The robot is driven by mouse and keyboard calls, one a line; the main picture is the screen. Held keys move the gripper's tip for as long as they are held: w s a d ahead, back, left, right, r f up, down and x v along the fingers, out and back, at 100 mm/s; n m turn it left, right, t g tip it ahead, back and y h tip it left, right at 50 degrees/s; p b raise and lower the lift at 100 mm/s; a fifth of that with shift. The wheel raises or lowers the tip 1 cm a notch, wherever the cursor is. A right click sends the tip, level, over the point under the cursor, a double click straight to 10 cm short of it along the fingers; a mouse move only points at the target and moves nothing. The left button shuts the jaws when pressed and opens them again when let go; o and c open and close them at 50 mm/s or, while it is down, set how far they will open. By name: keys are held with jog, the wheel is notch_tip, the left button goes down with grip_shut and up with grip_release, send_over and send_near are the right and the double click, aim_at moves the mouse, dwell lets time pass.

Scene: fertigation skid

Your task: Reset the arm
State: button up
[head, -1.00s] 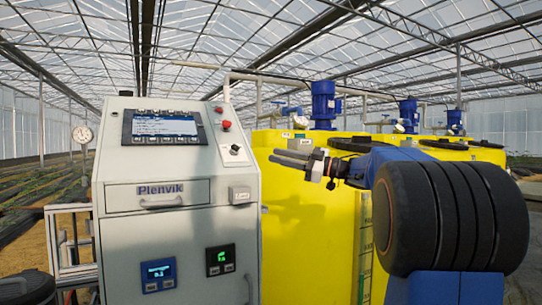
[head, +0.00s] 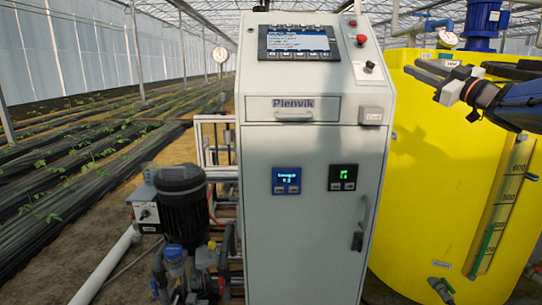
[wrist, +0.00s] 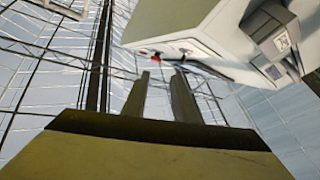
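My gripper (head: 428,71) is at the upper right of the head view, in front of the yellow tank. Its two grey fingers point left toward the control cabinet. The wrist view shows my gripper (wrist: 159,85) with its fingers apart and nothing between them. The white control cabinet (head: 315,210), labelled Plenvik, stands upright in the middle of the head view, left of the gripper. Its upper part, with a red button, also shows in the wrist view (wrist: 212,60). My forearm is cut off at the right edge of the head view.
The yellow tank (head: 430,190) with a level scale stands right of the cabinet. A black-and-blue pump (head: 183,205) and pipes stand low at the left. Plant rows (head: 75,165) stretch away on the left. The air between the fingertips and the cabinet looks clear.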

jog(key=s+a+f+m+g+h, duration=0.1)
jog(key=s+f+m+g+h, duration=0.2)
jog(key=s+f+m+h, duration=0.6)
jog(key=s+a+f+m+g+h, duration=0.25)
jog(key=s+f+h, duration=0.25)
jog(key=f, duration=0.8)
jog(key=s+a+f+g+y, duration=0.2)
jog(key=s+a+f+g, duration=0.2)
jog(key=s+f, duration=0.8)
jog(key=s+a+f+g+y, duration=0.2)
jog(key=s+a+f+g, duration=0.3)
jog(key=s+f, duration=0.7)
jog(key=shift+a+f+n+y, duration=0.3)
jog(key=shift+a+n, duration=0.15)
jog(key=shift+a, duration=0.6)
jog(key=shift+o, duration=0.3)
jog(key=shift+w, duration=0.2)
